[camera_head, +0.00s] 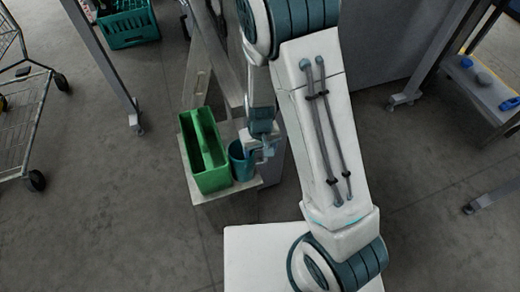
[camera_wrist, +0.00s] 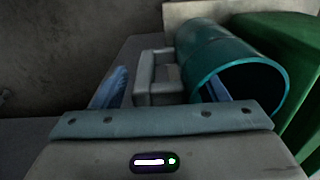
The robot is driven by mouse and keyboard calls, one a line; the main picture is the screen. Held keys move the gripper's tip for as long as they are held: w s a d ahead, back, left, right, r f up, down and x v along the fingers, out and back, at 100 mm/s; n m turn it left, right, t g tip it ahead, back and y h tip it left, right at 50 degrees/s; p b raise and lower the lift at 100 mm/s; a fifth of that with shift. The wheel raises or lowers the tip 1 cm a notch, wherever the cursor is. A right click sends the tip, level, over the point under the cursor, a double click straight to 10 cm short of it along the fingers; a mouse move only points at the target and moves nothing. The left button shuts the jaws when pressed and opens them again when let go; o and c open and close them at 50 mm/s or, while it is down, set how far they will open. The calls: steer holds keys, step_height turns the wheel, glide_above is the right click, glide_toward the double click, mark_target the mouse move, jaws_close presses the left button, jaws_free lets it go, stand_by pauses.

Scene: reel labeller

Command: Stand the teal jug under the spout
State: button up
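The teal jug (camera_head: 240,162) stands on a pale stand, close beside a green divided caddy (camera_head: 205,150). In the wrist view the jug (camera_wrist: 215,50) shows its round open mouth at the right, with a grey, loop-shaped handle (camera_wrist: 145,80) on its left side. My gripper (camera_head: 264,147) is at the jug's right side in the head view. In the wrist view my gripper (camera_wrist: 163,88) is open. One blue finger is left of the handle; the other shows at the jug's mouth, seemingly inside its rim. The handle lies between them, with a gap to the left finger. I cannot identify a spout.
The stand's top (camera_head: 245,188) is narrow and nearly filled. A teal crate (camera_head: 128,25) is at the top left, a wire trolley (camera_head: 28,120) at the far left. A bench (camera_head: 485,85) with small blue items is at the right. Grey floor lies open left of the stand.

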step_height(320, 180, up, 11)
steer(key=p, duration=0.4)
steer(key=shift+r, duration=0.1)
steer(key=s+d+r+m, duration=0.1)
steer(key=s+d+r, duration=0.5)
steer(key=r, duration=0.2)
steer(key=s+d+r+m+t, duration=0.1)
steer(key=s+d+r+m, duration=0.1)
steer(key=s+d+r, duration=0.4)
step_height(320, 180, up, 3)
steer(key=shift+f+t, duration=0.1)
steer(key=shift+t, duration=0.2)
